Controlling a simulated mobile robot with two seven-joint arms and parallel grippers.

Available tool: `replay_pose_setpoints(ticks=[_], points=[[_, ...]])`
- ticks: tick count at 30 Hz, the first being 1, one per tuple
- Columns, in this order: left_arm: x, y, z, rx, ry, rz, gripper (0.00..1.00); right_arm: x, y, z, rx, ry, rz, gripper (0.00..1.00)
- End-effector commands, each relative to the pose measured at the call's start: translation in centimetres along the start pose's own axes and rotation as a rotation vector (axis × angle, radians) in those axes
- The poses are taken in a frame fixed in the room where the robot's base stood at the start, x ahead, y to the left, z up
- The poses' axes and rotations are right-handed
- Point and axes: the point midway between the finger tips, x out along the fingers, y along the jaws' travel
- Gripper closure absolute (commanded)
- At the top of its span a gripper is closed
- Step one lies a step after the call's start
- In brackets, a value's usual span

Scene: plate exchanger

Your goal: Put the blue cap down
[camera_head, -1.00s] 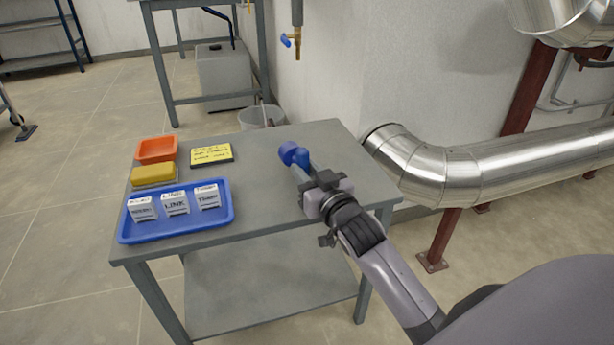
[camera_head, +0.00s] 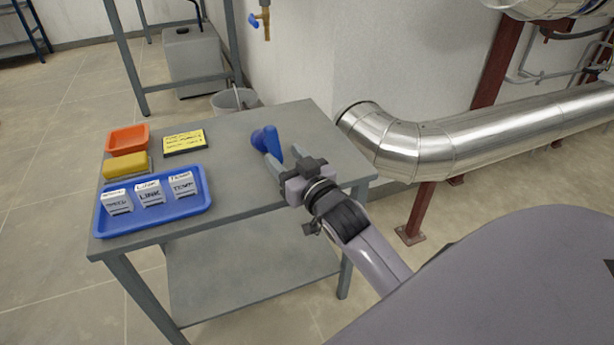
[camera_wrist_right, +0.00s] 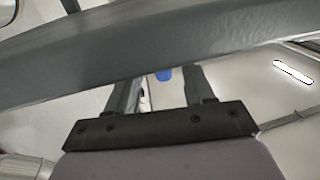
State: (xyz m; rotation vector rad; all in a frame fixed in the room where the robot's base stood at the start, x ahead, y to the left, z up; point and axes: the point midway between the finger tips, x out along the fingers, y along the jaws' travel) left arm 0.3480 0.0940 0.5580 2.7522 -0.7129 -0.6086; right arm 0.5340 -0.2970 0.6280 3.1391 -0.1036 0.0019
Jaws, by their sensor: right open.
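The blue cap (camera_head: 266,140) is at the right part of the grey table (camera_head: 235,180), seeming to rest on its top. My right gripper (camera_head: 275,158) is open and its fingertips are right at the cap, on its near side. I cannot tell whether a finger still touches the cap. In the right wrist view the two fingers stand apart, with a small blue patch (camera_wrist_right: 163,74) between them; I cannot tell whether it is the cap. My left gripper is not in view.
On the table's left are a blue tray (camera_head: 205,208) with three labelled white blocks, a yellow sponge (camera_head: 126,164), an orange bin (camera_head: 127,139) and a yellow note (camera_head: 184,141). A silver pipe (camera_head: 480,137) runs at the right. The table's middle is clear.

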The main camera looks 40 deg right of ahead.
Motion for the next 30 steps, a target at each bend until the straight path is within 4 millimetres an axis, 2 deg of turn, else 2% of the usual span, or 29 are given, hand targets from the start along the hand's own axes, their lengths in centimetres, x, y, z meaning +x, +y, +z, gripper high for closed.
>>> replay_pose_setpoints(ticks=[6, 15, 21, 26, 29, 30], points=[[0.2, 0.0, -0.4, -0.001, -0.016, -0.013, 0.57, -3.7, 0.0, -0.2, 0.0, -0.003, 0.001, 0.48], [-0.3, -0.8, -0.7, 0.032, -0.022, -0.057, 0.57, -8.0, 0.0, -0.1, 0.001, -0.003, 0.001, 0.48], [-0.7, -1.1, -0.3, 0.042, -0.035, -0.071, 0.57, -9.4, 0.1, -0.1, 0.001, -0.001, 0.002, 0.48], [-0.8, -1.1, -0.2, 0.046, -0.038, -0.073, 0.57, -9.8, -0.1, -0.1, 0.001, -0.001, -0.001, 0.48], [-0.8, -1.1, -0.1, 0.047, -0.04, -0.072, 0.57, -10.3, -1.8, 0.8, 0.021, -0.046, -0.042, 0.48], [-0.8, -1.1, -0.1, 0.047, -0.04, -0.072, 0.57, -10.8, -3.3, 1.6, 0.036, -0.085, -0.078, 0.48]])
